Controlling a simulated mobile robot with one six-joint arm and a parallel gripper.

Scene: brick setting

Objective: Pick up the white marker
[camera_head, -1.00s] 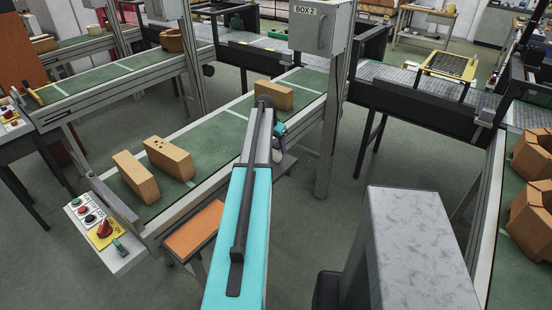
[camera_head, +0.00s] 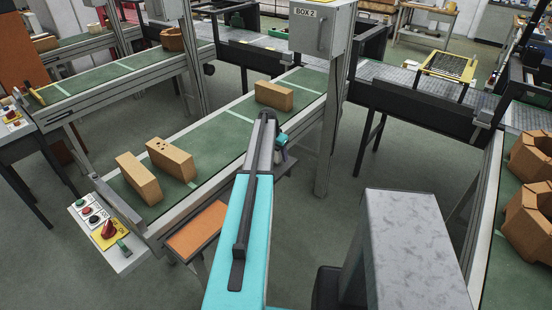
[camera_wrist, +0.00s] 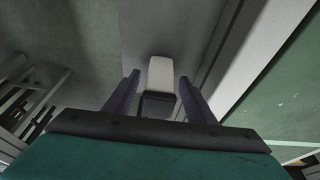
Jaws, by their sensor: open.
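In the wrist view, my gripper (camera_wrist: 160,97) is open, with its two dark fingers apart. A small white block-like thing with a dark lower part (camera_wrist: 161,72) shows between and just beyond the fingers. It may be the white marker, but I cannot tell for sure, nor whether a finger touches it. In the head view, my gripper (camera_head: 281,147) shows only in part beside the end of my arm, at the near edge of the green conveyor (camera_head: 215,130). No white marker can be made out in the head view.
Two tan bricks (camera_head: 138,179) (camera_head: 170,158) stand on the conveyor's left part, and another brick (camera_head: 274,95) lies farther along. A control panel (camera_head: 105,233) and an orange tray (camera_head: 197,229) are at its near side. A grey post (camera_head: 330,130) rises to the right.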

